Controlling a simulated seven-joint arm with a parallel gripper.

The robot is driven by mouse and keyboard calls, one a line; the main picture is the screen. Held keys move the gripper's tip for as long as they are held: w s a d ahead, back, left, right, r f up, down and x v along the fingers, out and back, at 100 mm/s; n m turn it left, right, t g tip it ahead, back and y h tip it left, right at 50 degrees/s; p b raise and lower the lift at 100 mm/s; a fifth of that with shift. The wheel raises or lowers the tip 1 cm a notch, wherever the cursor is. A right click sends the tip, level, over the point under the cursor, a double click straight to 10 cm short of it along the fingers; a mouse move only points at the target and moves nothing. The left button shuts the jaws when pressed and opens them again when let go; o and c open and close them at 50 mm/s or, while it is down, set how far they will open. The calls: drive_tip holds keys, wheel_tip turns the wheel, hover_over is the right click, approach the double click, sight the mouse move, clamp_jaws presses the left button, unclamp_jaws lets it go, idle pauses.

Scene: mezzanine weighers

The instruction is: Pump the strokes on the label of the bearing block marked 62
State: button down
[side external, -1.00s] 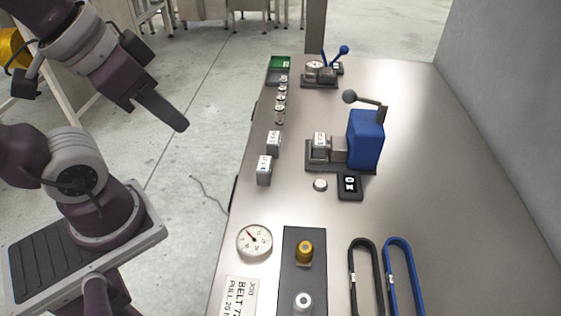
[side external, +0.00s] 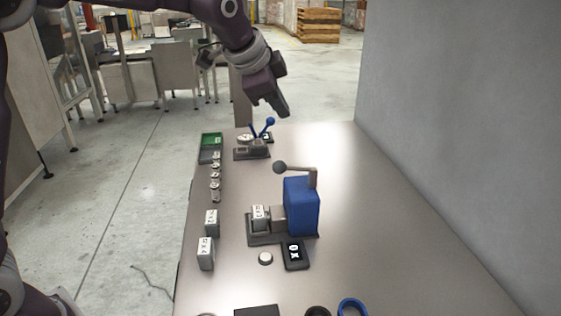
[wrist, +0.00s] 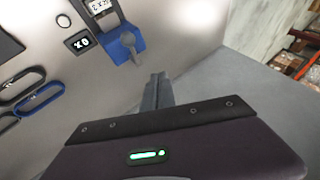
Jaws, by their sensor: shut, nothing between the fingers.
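A blue pump (side external: 301,207) with a grey ball-ended lever (side external: 281,167) stands on a dark base; it also shows in the wrist view (wrist: 120,52). A labelled block (side external: 259,217) sits on that base, left of the pump. Two more labelled blocks, one (side external: 211,223) behind the other (side external: 205,253), stand near the table's left edge. Their small labels are too unclear to tell which is marked 62. A black counter (side external: 294,254) in front appears to read 0. My gripper (side external: 283,111) is shut and empty, above the table's far part, apart from the lever.
A white button (side external: 265,258) lies beside the counter. A second device with a blue lever (side external: 266,127) stands at the far end, near a green tray (side external: 211,140) and several small metal parts (side external: 215,180). Belts (wrist: 40,98) lie on the table. A grey wall is on the right.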

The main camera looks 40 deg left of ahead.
sight(279, 162)
drive_tip(key=shift+w+d+f+m, duration=0.2)
drive_tip(key=shift+w+f, duration=0.1)
drive_tip(key=shift+w, duration=0.35)
drive_tip(key=shift+w+d+f+m, duration=0.1)
drive_tip(key=shift+w+f+m, duration=0.15)
drive_tip(key=shift+w, duration=0.35)
drive_tip(key=shift+s+a+f, duration=0.2)
drive_tip(key=shift+f, duration=1.25)
drive_tip(key=shift+s+a+f, duration=0.2)
drive_tip(key=shift+s+f, duration=0.05)
drive_tip(key=shift+f, duration=1.2)
drive_tip(key=shift+s+a+f, duration=0.2)
drive_tip(key=shift+f, duration=1.25)
drive_tip(key=shift+a+f, duration=0.1)
drive_tip(key=shift+f, duration=0.3)
drive_tip(key=shift+s+a+f, duration=0.1)
drive_tip(key=shift+s+f, duration=0.05)
drive_tip(key=shift+f, duration=0.65)
drive_tip(key=shift+s+a+f, duration=0.1)
drive_tip(key=shift+s+f, duration=0.05)
drive_tip(key=shift+f, duration=0.65)
drive_tip(key=shift+w+d+r, duration=0.15)
drive_tip(key=shift+r, duration=0.9)
drive_tip(key=shift+w+d+r, duration=0.1)
drive_tip(key=shift+w+r, duration=0.05)
drive_tip(key=shift+r, duration=0.85)
